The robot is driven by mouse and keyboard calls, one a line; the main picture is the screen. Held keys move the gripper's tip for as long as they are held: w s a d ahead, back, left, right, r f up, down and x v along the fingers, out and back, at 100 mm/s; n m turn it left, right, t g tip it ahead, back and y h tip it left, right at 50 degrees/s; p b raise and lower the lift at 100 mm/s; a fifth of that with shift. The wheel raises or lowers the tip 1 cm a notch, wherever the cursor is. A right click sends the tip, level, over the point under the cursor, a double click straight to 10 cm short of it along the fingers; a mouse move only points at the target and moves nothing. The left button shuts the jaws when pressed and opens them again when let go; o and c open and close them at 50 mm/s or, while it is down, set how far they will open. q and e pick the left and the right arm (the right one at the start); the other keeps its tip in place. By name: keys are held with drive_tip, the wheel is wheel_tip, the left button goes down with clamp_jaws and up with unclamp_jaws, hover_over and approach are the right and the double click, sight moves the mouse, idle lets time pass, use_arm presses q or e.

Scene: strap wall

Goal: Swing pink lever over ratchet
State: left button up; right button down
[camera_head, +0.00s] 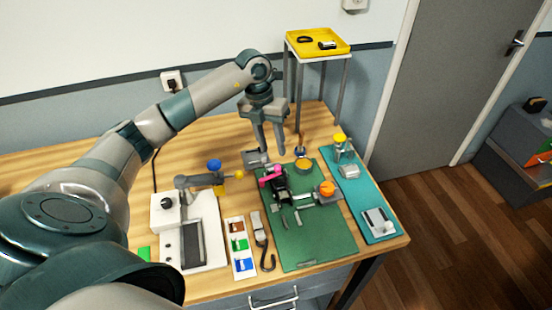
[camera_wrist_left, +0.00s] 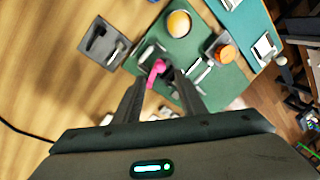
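The pink lever (camera_head: 270,176) belongs to a small black ratchet (camera_head: 281,188) on the green board (camera_head: 300,246). In the left wrist view the pink lever (camera_wrist_left: 156,70) shows between and just past the fingertips. My left gripper (camera_head: 271,150) points down above and behind the lever in the head view, apart from it. Its fingers are spread and empty, as the left wrist view also shows (camera_wrist_left: 157,84). In that view one finger partly hides the ratchet body. My right gripper is in neither view.
An orange knob (camera_head: 327,188) and a round yellow piece (camera_head: 304,166) stand close by on the green board. A white device with a blue-knobbed arm (camera_head: 214,165) is to the left. A teal board (camera_head: 366,200) lies right. Bare wood lies behind the boards.

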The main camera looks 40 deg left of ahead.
sight(277, 166)
use_arm(q)
drive_tip(key=f, duration=0.2)
drive_tip(key=d+f+p, duration=0.1)
drive_tip(key=f, duration=0.1)
drive_tip(key=f+p, duration=0.1)
drive_tip(key=f, duration=0.2)
drive_tip(key=shift+w+d+f, duration=0.1)
drive_tip(key=shift+d, duration=0.05)
